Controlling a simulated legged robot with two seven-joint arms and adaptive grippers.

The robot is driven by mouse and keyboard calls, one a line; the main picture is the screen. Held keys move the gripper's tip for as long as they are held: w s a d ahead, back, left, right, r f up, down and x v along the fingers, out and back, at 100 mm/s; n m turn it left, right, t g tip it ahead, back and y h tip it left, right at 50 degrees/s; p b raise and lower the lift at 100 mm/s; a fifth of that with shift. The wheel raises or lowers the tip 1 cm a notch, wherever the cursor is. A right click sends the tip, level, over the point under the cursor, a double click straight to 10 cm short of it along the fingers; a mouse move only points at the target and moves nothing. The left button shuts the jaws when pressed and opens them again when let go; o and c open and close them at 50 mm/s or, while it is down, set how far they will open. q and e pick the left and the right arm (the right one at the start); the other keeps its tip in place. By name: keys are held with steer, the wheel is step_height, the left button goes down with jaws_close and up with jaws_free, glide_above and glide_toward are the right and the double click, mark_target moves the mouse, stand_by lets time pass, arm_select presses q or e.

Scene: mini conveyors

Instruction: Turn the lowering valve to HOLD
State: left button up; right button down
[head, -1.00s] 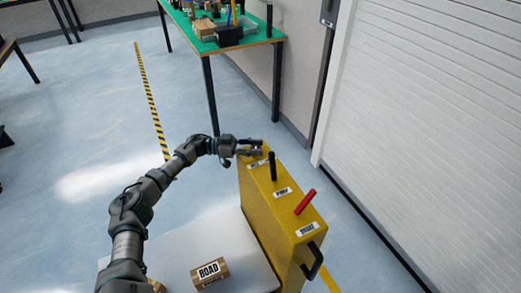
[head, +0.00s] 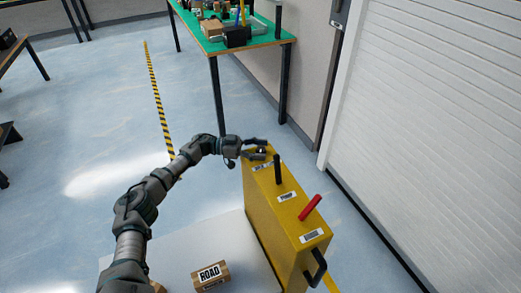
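A yellow box (head: 285,232) carries a row of controls on its top. A black upright lever (head: 278,169) stands behind a white label that seems to read PUMP. A red lever (head: 311,208) leans to the right nearer to me. My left gripper (head: 260,148) is at the far end of the box top, its two fingers apart. A small dark shape shows between the fingertips; it may be the valve's handle, but I cannot tell whether they touch it. A label beside it is too small to read. My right gripper is out of view.
A white surface (head: 228,243) beside the box holds a carton marked ROAD (head: 210,276). A black handle (head: 317,266) sticks out of the box's near end. A green-topped table (head: 262,42) stands behind. A white shutter (head: 430,120) is at right.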

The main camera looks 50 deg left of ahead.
arm_select(q)
steer(key=shift+r, duration=0.1)
steer(key=shift+s+a, duration=0.15)
steer(key=v, duration=1.1)
steer(key=shift+a, duration=0.3)
steer(key=shift+s+f, duration=0.1)
steer(key=shift+f, duration=0.1)
